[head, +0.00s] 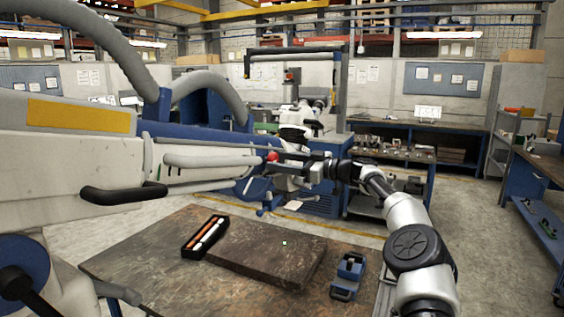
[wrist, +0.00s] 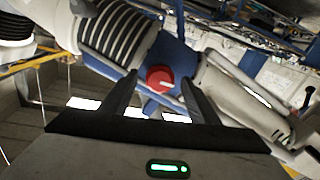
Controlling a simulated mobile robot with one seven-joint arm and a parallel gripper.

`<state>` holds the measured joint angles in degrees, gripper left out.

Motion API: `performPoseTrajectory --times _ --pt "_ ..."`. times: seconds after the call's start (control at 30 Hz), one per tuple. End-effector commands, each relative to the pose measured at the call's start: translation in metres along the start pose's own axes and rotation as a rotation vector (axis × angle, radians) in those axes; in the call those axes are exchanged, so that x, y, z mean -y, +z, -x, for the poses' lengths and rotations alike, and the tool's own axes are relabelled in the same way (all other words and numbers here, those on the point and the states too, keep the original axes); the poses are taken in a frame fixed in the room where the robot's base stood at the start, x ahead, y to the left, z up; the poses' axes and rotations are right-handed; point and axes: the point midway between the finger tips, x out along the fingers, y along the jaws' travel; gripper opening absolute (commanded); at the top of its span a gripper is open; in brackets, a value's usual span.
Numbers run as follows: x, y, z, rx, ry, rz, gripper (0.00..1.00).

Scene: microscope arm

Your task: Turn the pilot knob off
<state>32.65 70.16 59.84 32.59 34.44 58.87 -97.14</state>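The pilot knob is a round red knob (wrist: 159,79) on the blue and pale grey microscope arm. A short white mark on its face runs roughly sideways in the wrist view. In the head view the red knob (head: 271,156) sits at the end of the pale arm, close to my gripper (head: 290,158), which reaches in from the right. In the wrist view my gripper is open, with one dark finger on each side of the knob in the picture. I cannot tell whether the fingertips touch it. Nothing is held.
The large microscope arm (head: 75,150) fills the left. Below is a worn table (head: 150,252) with a dark slab (head: 265,250), a black tray of pens (head: 205,237) and a blue item (head: 349,273). A workbench (head: 385,126) stands behind.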

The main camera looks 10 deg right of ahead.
Motion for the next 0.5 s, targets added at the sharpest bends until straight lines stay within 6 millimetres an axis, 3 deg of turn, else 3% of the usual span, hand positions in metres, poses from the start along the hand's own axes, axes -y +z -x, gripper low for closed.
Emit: performPoseTrajectory --times 0.03,0.23,0.5 --pt "0.0001 -0.0002 0.0001 0.0 0.0 0.0 0.49" --pt "0.0002 -0.0004 0.0001 0.0 -0.001 0.0 0.15" --pt "0.0003 -0.0006 0.0 -0.001 -0.001 -0.023 0.15"
